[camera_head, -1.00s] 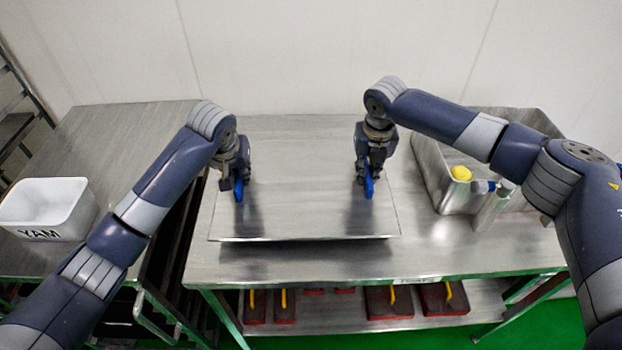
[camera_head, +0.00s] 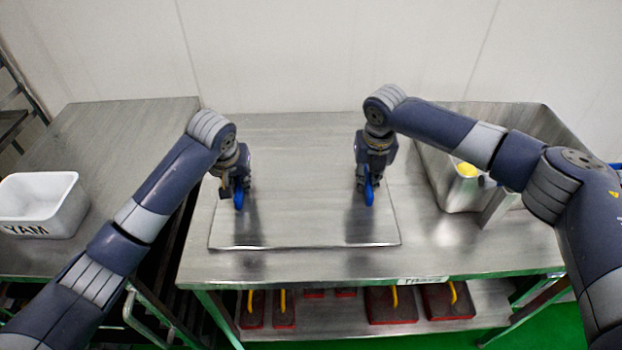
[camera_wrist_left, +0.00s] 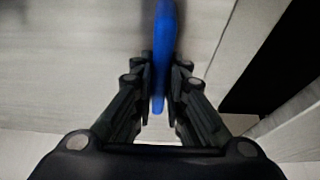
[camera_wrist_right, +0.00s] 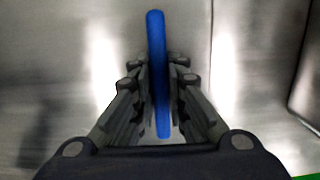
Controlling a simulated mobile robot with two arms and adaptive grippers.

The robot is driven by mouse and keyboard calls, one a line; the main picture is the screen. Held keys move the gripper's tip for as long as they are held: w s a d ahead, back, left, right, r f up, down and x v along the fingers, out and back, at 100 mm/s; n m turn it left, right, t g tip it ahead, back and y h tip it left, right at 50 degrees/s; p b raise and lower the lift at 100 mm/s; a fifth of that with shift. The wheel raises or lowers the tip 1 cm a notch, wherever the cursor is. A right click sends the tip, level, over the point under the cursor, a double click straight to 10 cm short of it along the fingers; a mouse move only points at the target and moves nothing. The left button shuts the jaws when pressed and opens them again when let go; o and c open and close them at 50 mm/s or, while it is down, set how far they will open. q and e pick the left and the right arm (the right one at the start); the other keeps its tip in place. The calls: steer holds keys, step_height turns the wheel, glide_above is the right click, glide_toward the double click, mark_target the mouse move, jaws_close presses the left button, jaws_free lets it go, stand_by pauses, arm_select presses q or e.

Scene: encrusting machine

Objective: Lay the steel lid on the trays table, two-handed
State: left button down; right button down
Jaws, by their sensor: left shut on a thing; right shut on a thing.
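The steel lid (camera_head: 303,215) is a flat rectangular sheet with two blue handles, lying level over the middle of the trays table (camera_head: 480,258). Its front edge looks very close to the tabletop; I cannot tell whether it touches all along. My left gripper (camera_head: 238,192) is shut on the left blue handle (camera_wrist_left: 164,45), which runs between its fingers in the left wrist view. My right gripper (camera_head: 367,186) is shut on the right blue handle (camera_wrist_right: 157,60), also seen between the fingers in the right wrist view. The lid's far edge shows little contrast against the table.
A white tub marked YAM (camera_head: 45,203) stands on the table to the left. A steel bin (camera_head: 440,185) with a yellow item (camera_head: 467,170) stands at the right end. The wall is close behind.

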arm_select(q)
steer(key=shift+f, duration=0.3)
arm_select(e)
steer(key=shift+d+f, duration=0.1)
steer(key=shift+f, duration=0.2)
arm_select(q)
steer(key=c, duration=1.6)
jaws_free()
steer(key=shift+r, duration=0.1)
arm_select(e)
steer(key=c, duration=1.6)
jaws_free()
steer(key=shift+r, duration=0.1)
arm_select(q)
steer(key=shift+s, duration=0.1)
steer(key=v, duration=1.2)
arm_select(e)
step_height(320, 180, up, 12)
steer(key=s, duration=0.1)
steer(key=shift+s, duration=0.4)
